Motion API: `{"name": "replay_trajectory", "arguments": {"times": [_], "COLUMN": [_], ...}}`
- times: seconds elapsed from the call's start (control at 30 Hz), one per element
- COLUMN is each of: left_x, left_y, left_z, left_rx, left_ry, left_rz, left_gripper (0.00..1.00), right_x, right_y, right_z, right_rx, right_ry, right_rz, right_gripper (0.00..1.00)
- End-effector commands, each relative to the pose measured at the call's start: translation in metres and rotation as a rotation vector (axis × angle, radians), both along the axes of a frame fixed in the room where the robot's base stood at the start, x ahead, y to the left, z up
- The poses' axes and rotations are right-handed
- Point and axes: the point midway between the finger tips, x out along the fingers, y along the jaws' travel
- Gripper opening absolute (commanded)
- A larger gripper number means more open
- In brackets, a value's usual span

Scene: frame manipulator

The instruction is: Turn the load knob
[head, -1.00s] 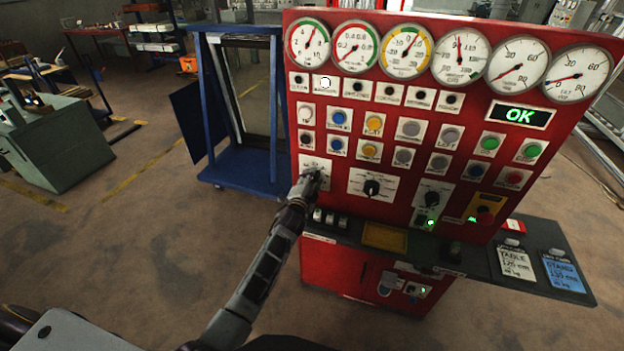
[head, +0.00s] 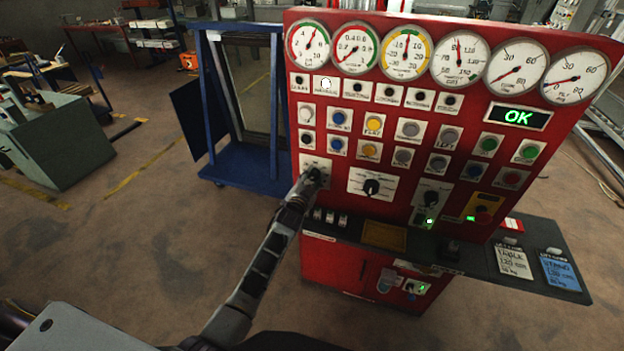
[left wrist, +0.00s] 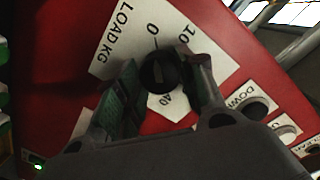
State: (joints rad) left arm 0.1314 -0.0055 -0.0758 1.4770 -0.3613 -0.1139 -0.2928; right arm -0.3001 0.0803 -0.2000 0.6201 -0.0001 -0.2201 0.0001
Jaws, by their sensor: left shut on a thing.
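The load knob (left wrist: 159,71) is a black round knob on a white plate (left wrist: 128,45) marked LOAD KG, with 0, 10 and 40 readable in the left wrist view. The plate appears tilted in that view. My left gripper (left wrist: 160,90) has one finger on each side of the knob and is shut on it. In the head view the left gripper (head: 311,180) covers most of the knob at the lower left of the red panel. My right gripper is not in view.
The red panel (head: 400,100) carries gauges, buttons and a green OK display (head: 518,116). Another black selector knob (head: 371,187) sits just right of my gripper. A shelf with small switches (head: 330,216) juts out below. A blue frame cart (head: 245,165) stands left.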

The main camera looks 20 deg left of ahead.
Motion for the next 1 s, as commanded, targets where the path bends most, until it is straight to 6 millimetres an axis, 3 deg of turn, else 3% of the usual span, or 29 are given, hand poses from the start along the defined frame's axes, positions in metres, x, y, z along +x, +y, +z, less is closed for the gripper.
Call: {"name": "replay_trajectory", "arguments": {"times": [0.13,0.17,0.3,0.73,1.0], "left_x": [0.000,0.000,0.000,-0.001,-0.013], "left_y": [0.000,0.000,0.000,0.000,0.001], "left_z": [-0.002,-0.002,-0.001,-0.001,0.000], "left_rx": [-0.001,-0.001,0.000,0.001,0.001], "left_ry": [0.003,0.003,0.002,0.001,0.002], "left_rz": [0.000,0.000,0.000,0.000,0.000], "left_gripper": [0.15,0.43,0.61,0.61,0.61], "right_x": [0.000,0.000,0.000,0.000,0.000], "right_y": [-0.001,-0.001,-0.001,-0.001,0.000], "right_z": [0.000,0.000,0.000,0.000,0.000], "right_rx": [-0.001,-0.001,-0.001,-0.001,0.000], "right_ry": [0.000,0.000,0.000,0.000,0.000], "right_rz": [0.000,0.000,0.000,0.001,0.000], "right_gripper": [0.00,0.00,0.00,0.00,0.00]}}
